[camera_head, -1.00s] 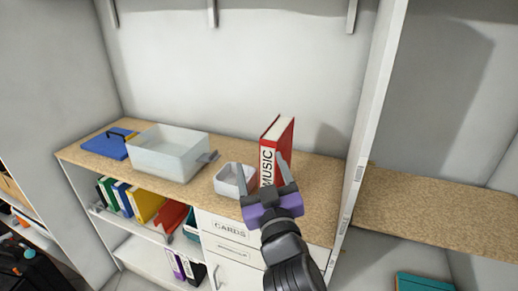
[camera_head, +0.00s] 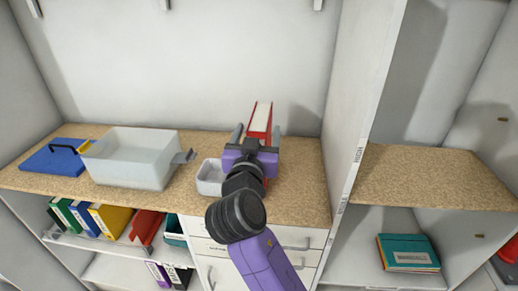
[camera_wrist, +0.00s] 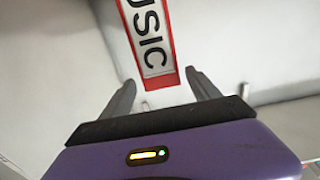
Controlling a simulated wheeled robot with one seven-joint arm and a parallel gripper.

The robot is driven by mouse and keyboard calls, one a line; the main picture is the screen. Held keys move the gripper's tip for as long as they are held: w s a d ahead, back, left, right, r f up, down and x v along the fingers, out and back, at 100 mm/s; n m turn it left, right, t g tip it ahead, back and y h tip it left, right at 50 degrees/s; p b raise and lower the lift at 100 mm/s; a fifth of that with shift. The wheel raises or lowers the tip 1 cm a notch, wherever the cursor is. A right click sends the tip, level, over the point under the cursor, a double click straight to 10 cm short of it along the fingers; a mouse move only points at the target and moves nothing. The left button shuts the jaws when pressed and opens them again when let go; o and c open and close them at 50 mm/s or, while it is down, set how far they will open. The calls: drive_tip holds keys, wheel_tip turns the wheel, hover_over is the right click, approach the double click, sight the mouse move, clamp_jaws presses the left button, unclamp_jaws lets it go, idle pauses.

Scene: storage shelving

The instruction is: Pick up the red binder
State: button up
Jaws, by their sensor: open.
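The red binder (camera_head: 261,116), with pale page edges, stands upright on the worktop. In the wrist view its red and white spine (camera_wrist: 150,45) shows part of the label, "USIC", just ahead of the fingers. My gripper (camera_head: 258,128) is open, with one finger to the left of the binder and one to the right in the head view. In the wrist view my gripper (camera_wrist: 160,77) has the spine's lower end between its spread fingertips, with gaps visible on both sides. My gripper and arm hide the binder's lower part in the head view.
A small white bin (camera_head: 209,178) stands close left of my gripper. A tall white panel (camera_head: 362,100) rises on the right.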

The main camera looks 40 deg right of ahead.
sight(260, 118)
drive_tip(key=p+x, duration=0.2)
drive_tip(key=x, duration=0.4)
drive_tip(key=shift+w, duration=0.2)
drive_tip(key=shift+w+d, duration=0.2)
drive_tip(key=shift+d, duration=0.05)
clamp_jaws()
